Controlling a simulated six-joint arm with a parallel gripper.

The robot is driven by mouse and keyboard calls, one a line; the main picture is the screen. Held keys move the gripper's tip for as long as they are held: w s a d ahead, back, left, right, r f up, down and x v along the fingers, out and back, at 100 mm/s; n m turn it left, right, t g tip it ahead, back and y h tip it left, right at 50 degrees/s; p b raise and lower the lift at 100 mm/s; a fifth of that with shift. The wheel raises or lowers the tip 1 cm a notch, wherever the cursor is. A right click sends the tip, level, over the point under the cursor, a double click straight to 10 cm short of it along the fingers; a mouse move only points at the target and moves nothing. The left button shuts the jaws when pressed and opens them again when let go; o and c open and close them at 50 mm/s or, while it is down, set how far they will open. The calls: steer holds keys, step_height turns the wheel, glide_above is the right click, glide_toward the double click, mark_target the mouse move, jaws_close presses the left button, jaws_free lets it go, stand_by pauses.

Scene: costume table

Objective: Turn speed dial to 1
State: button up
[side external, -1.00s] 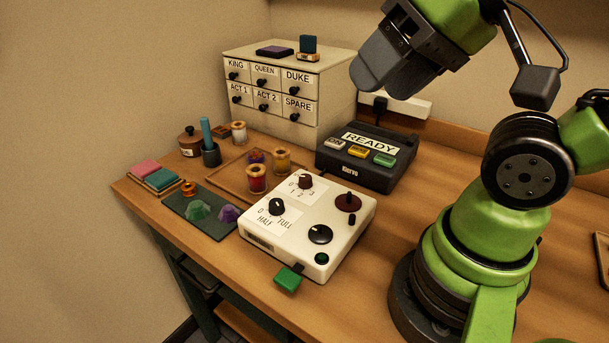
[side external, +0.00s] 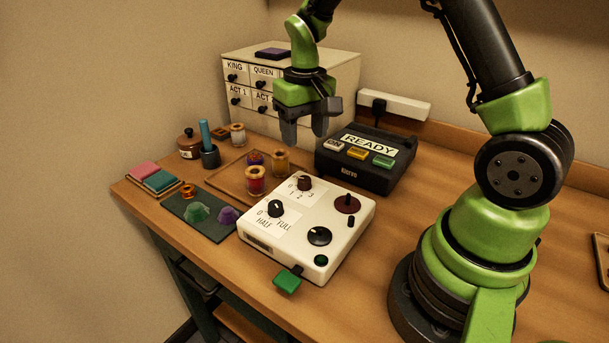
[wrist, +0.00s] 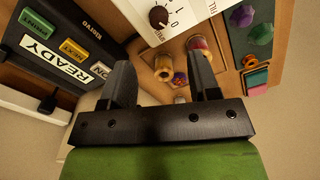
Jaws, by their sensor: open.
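A white control box (side external: 285,250) sits on the table in the side external view. Its brown dial (side external: 305,183) stands on a label marked 0 to 3, and also shows at the top of the wrist view (wrist: 158,17). Which mark its pointer faces is too small to tell. A black dial (side external: 275,208) beside it has a label with 0, HALF and FULL. My gripper (side external: 305,133) is open and empty, pointing down, above and behind the box, in front of the drawer cabinet. In the wrist view, my gripper (wrist: 162,68) has its fingers wide apart.
Spools (side external: 256,181) stand on a wooden tray just left of the brown dial. A dark READY unit (side external: 352,171) stands behind the box. A larger dark-red disc (side external: 347,203) and a round black knob (side external: 319,236) share the box top. The drawer cabinet (side external: 340,75) stands behind.

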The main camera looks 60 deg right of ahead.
mark_target(305, 178)
step_height(305, 178, down, 10)
steer(key=shift+d+f, duration=0.1)
steer(key=shift+f, duration=0.15)
steer(key=shift+c, duration=0.5)
steer(key=c, duration=0.8)
steer(key=shift+n, duration=0.4)
steer(key=n, duration=0.3)
steer(key=shift+n, duration=2.5)
